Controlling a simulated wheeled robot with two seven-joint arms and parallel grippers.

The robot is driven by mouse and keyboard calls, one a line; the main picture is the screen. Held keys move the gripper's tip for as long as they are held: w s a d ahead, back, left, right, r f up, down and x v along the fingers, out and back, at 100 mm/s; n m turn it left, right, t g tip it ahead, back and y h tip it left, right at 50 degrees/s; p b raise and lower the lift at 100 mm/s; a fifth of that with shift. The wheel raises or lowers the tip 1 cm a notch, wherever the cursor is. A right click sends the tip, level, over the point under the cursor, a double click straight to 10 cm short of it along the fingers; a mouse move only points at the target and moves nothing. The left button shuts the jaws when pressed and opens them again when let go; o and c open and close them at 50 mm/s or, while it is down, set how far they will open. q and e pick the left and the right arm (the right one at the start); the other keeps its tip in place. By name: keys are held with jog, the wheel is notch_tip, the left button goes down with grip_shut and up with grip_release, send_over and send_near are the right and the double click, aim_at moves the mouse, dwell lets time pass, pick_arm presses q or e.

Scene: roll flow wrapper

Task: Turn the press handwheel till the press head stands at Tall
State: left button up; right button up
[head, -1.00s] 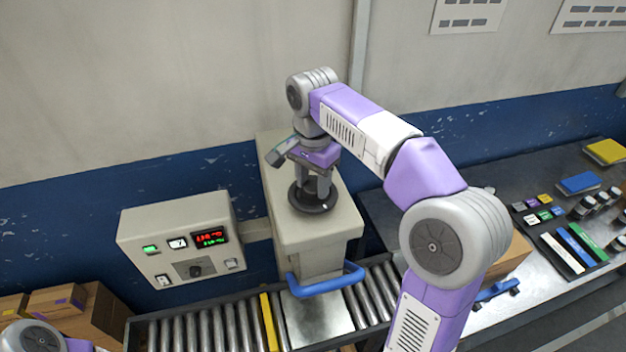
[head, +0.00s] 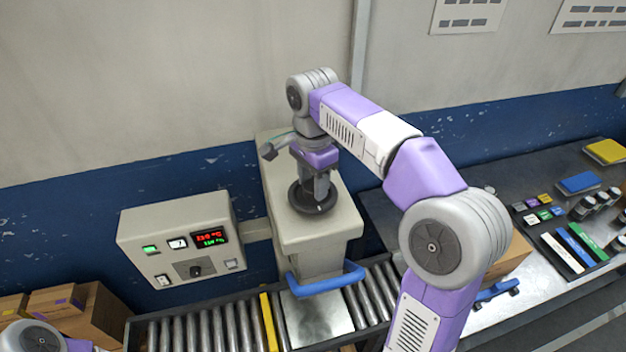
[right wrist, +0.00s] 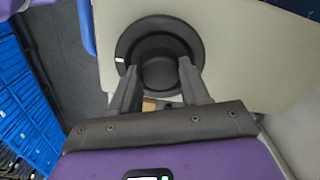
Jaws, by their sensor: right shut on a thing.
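The black press handwheel (head: 306,204) lies flat on top of the beige press (head: 318,233). My right gripper (head: 318,192) points down onto it from above. In the right wrist view the handwheel (right wrist: 124,42) shows as a dark disc with a raised round hub (right wrist: 160,72) and a white mark on its left rim. The fingers of my right gripper (right wrist: 158,82) are shut on the hub, one on each side. No scale or Tall mark can be read, so the press head's height cannot be told. My left gripper is out of view.
A blue bar handle (head: 326,285) sits at the press front, above the roller conveyor (head: 200,330). A control box (head: 180,240) with lit displays stands left. Cardboard boxes (head: 95,315) are at lower left. The right bench (head: 480,190) holds coloured blocks and jars.

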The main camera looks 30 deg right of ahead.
jog(key=o, duration=1.1)
jog(key=shift+c, duration=0.2)
jog(key=shift+r, duration=3.8)
